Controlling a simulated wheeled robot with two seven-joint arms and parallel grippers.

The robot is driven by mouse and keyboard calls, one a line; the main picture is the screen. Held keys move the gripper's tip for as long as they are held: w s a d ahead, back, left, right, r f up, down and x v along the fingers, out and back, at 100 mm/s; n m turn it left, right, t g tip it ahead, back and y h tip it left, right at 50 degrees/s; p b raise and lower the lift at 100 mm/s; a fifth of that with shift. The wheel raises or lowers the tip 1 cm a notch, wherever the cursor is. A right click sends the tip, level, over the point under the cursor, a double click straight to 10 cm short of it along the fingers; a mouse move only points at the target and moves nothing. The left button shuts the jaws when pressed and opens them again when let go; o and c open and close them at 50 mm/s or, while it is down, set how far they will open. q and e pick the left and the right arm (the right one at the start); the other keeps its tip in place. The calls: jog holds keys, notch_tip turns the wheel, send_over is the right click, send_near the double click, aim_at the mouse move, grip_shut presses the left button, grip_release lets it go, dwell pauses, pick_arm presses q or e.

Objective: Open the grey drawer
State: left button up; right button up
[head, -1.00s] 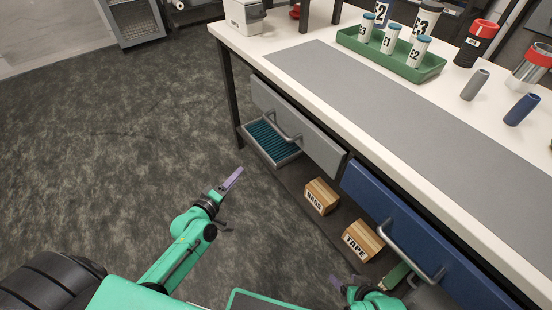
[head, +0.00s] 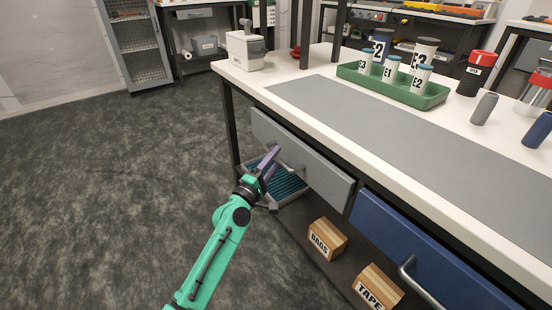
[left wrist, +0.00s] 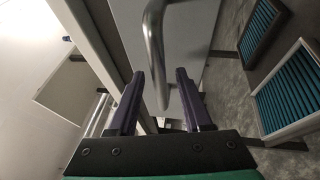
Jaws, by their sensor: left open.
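The grey drawer (head: 318,172) is under the left part of the bench, and its front looks close to flush with the bench frame. Its metal bar handle (head: 297,170) is partly hidden behind my left gripper (head: 268,162). My left gripper is open at the left end of the handle. In the left wrist view, the handle (left wrist: 153,45) runs in line with the gap between the purple fingers (left wrist: 157,80). I cannot tell whether a finger touches it. My right gripper is not in view.
A blue drawer (head: 425,245) with its own handle is to the right. A tray with teal ribbing (head: 288,186) sits below the grey drawer. Boxes marked BAGS (head: 327,238) and TAPE (head: 377,287) stand on the lower shelf. The floor at left is clear.

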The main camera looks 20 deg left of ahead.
pick_arm(q)
jog(key=shift+w+d+r, duration=0.1)
jog(key=shift+w, duration=0.2)
grip_shut()
dwell(1.2)
